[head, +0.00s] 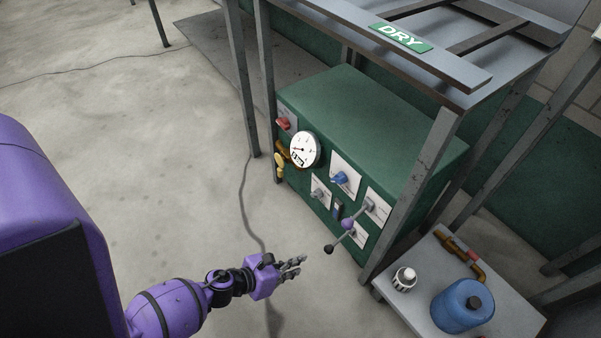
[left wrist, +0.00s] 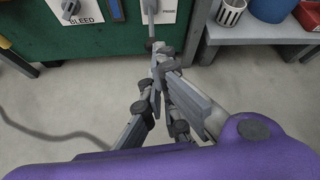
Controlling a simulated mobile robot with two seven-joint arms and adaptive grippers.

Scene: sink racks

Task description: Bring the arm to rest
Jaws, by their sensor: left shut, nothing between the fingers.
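My left arm comes in from the lower left in the head view, purple with dark joints. My left gripper (head: 291,267) is shut and empty over the bare floor, in front of the green cabinet (head: 372,112) and apart from it. In the left wrist view the gripper's grey fingers (left wrist: 158,80) are together, with the cabinet's lower edge behind them. A lever with a dark knob (head: 329,249) sticks out from the cabinet front, a little above and right of the gripper in the picture. My right gripper is not in either view.
The cabinet front carries a round gauge (head: 304,149), a red knob (head: 283,123) and a blue knob (head: 340,177). A low shelf at right holds a blue jug (head: 461,306) and a white container (head: 404,279). A cable (head: 243,210) lies on the floor.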

